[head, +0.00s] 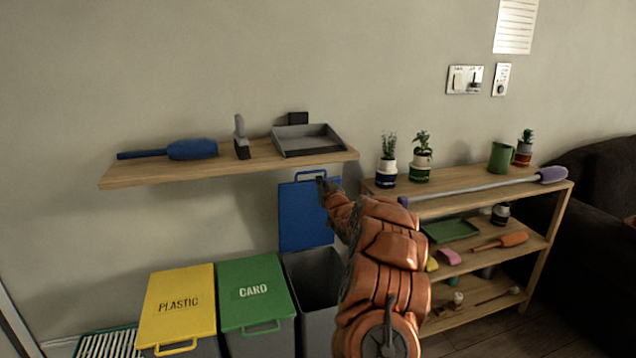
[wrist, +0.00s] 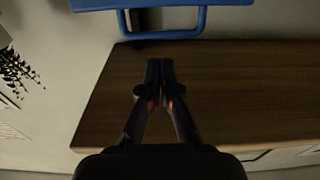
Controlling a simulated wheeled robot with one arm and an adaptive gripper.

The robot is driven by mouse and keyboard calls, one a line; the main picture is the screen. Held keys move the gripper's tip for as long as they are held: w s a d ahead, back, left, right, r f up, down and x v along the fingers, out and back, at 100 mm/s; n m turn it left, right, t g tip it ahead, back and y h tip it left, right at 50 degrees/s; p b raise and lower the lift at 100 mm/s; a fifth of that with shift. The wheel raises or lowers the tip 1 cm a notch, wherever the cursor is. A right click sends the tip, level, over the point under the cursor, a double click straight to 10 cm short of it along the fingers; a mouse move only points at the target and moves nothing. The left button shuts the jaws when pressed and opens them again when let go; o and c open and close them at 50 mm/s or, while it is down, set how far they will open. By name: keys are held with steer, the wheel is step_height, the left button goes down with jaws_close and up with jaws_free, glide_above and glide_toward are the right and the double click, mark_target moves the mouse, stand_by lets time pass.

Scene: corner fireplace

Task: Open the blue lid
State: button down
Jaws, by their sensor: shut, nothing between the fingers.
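The blue lid (head: 303,225) stands raised, roughly upright at the wall behind its grey bin (head: 315,275), whose dark opening is uncovered. The lid's loop handle (head: 311,174) is at its top edge, close to the wooden wall shelf. In the wrist view the blue lid (wrist: 200,4) and its handle (wrist: 165,35) show at the top. My gripper (head: 322,184) is at the lid's top edge by the handle. In the wrist view my gripper (wrist: 160,64) is shut and empty, its fingertips just short of the handle bar. I cannot tell if they touch it.
The wall shelf (head: 230,166) holds a blue brush, a small brush and a grey dustpan (head: 309,141). A yellow lid (head: 178,303) and a green lid (head: 254,290) are closed on the left. A wooden rack (head: 552,238) with plants and tools stands on the right.

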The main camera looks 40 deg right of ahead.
steer(key=v, duration=0.7)
steer(key=shift+s+r+b, duration=0.15)
steer(key=shift+s+b, duration=0.1)
steer(key=shift+b, duration=0.05)
steer(key=s+a+f+n+g+y, duration=0.1)
steer(key=s+a+f+g+y, duration=0.15)
steer(key=a, duration=0.75)
steer(key=s+a+f+n+g+y, duration=0.15)
steer(key=a+g, duration=0.25)
steer(key=a, duration=0.6)
steer(key=s+a+f+g+y, duration=0.1)
steer(key=s+a+f+g, duration=0.25)
steer(key=s+a, duration=0.7)
steer(key=s+a+f+g+y, duration=0.15)
steer(key=s+a+g, duration=0.45)
steer(key=s, duration=0.8)
steer(key=s+a+n+g, duration=0.1)
steer(key=s+a+g, duration=0.15)
steer(key=s, duration=0.95)
steer(key=s+a+n+g, duration=0.15)
steer(key=s+a, duration=0.25)
steer(key=s, duration=0.7)
step_height(320, 180, up, 18)
steer(key=w+m+p, duration=0.1)
steer(key=p, duration=1.4)
steer(key=shift+f+t+p, duration=0.2)
steer(key=shift+t+p, duration=0.1)
steer(key=shift+p, duration=0.1)
